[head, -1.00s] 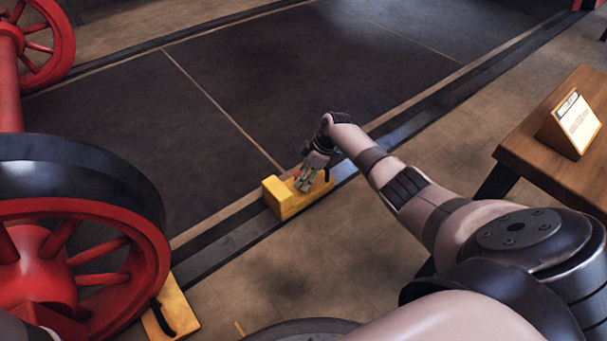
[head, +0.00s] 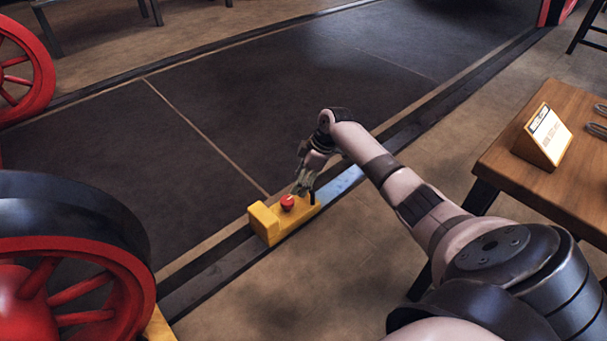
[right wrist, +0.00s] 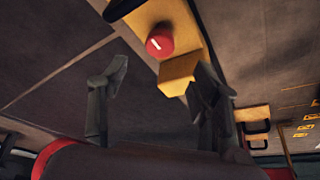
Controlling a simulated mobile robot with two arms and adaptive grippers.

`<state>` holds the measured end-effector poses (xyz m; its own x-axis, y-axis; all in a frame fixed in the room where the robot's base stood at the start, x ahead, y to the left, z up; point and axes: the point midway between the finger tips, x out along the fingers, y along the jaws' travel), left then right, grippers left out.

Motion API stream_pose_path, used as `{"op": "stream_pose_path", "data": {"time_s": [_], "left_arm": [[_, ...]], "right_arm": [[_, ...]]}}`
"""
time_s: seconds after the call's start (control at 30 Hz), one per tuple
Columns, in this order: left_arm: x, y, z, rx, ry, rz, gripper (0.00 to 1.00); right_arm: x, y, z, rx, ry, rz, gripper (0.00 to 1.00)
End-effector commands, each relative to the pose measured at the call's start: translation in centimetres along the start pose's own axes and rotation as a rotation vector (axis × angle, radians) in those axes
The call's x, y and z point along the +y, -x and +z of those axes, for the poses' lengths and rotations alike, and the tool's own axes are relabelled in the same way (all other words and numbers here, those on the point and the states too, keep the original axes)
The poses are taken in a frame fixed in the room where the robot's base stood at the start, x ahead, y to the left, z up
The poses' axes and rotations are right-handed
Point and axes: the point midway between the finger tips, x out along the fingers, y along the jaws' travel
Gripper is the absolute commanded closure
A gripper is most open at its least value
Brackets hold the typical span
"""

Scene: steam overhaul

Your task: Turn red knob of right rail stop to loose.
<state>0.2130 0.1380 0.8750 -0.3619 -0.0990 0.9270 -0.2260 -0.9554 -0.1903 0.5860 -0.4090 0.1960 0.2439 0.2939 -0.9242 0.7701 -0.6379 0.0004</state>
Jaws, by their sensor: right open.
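The yellow rail stop (head: 265,222) sits on the near rail, with a red knob (head: 287,202) on its top. In the right wrist view the red knob (right wrist: 160,42) carries a short white mark. The stop's yellow body (right wrist: 180,73) and part of a black handle (right wrist: 122,8) also show there. My right gripper (head: 301,187) is beside the knob, to its upper right and above the stop's handle end. In the right wrist view my right gripper (right wrist: 160,80) has its fingers spread, with nothing between them; the knob lies beyond the tips. My left gripper is out of view.
A large red wheel (head: 105,250) with a black tyre stands at the left. Another yellow stop (head: 160,325) is partly hidden by it. A wooden table (head: 500,172) with a sign (head: 545,137) stands at the right. Floor around the stop is clear.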

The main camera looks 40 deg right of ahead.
Motion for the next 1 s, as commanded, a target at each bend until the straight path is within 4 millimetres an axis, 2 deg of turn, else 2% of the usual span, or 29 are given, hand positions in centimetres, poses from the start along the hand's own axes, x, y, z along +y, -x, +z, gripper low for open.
{"op": "stream_pose_path", "data": {"time_s": [0.1,0.27,1.0], "left_arm": [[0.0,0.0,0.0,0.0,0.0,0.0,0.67],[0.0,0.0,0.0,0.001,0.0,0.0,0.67],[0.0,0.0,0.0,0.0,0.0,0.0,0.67]], "right_arm": [[0.0,1.5,0.0,0.0,0.0,0.001,0.43],[0.0,2.3,0.0,-0.001,0.0,-0.001,0.43],[0.0,2.4,0.0,0.0,0.0,-0.002,0.43]]}}
